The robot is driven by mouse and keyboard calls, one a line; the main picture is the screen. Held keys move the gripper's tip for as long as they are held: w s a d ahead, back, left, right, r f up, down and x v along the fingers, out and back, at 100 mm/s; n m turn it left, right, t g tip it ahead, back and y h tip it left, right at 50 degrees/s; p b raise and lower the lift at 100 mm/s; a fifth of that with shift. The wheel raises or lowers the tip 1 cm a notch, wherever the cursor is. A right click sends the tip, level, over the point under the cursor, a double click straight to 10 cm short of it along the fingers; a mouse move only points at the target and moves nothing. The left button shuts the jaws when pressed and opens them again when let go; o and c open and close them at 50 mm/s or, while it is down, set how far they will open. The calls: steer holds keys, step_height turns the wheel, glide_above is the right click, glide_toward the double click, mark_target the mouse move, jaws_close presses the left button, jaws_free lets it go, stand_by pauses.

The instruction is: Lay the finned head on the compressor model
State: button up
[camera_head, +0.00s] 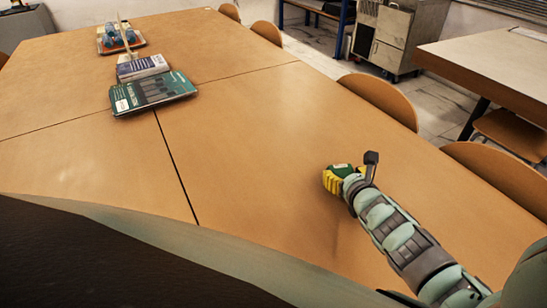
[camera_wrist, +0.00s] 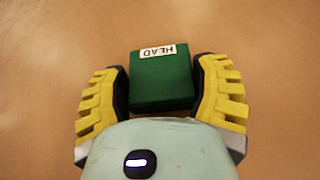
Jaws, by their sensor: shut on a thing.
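The finned head is a green block with a white label reading HEAD (camera_wrist: 160,85). In the wrist view it sits between the two yellow, ridged fingers of my gripper (camera_wrist: 161,92), which are shut on its sides. In the head view my gripper (camera_head: 335,181) is over the near right part of the table, and a bit of the green head (camera_head: 342,170) shows at it. I cannot tell whether the head touches the table. I cannot make out the compressor model in either view.
A large wooden table (camera_head: 260,120) fills the scene. Books (camera_head: 152,92) lie at its far left, with an orange-rimmed tray (camera_head: 121,46) of blue items behind them. Chairs (camera_head: 378,100) line the right edge. The table around my gripper is bare.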

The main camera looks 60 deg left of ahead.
steer(key=shift+s+f, duration=0.2)
steer(key=shift+f, duration=0.15)
steer(key=shift+w+a+r, duration=0.1)
steer(key=shift+w+r, duration=0.05)
steer(key=o, duration=1.4)
steer(key=shift+c, duration=0.2)
